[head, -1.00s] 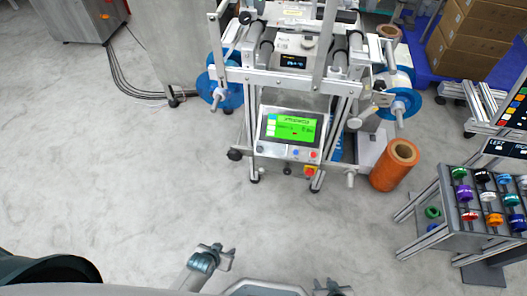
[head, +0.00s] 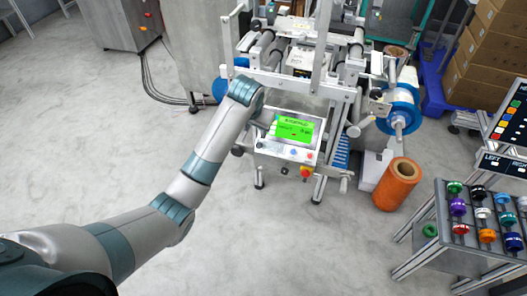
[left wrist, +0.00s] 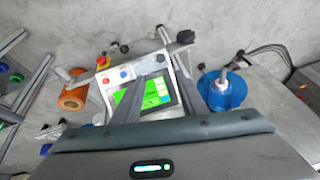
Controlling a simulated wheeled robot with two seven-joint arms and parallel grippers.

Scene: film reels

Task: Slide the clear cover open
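The reel machine (head: 290,85) stands at the upper middle of the head view, with a metal frame, rollers and a lit green screen (head: 296,128). I cannot make out the clear cover in either view. My left arm reaches from the lower left to the machine's front. Its hand is beside the screen's left edge and hides part of the frame. In the left wrist view my left gripper (left wrist: 158,85) has its two grey fingers apart, with the green screen (left wrist: 130,98) showing between and beside them. Nothing shows held. My right gripper is out of view.
A blue reel (head: 398,118) sticks out on the machine's right. An orange roll (head: 397,184) stands on the floor nearby. A rack of coloured spools (head: 470,225) is at the right, and cardboard boxes (head: 495,50) are behind. The floor in front is clear.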

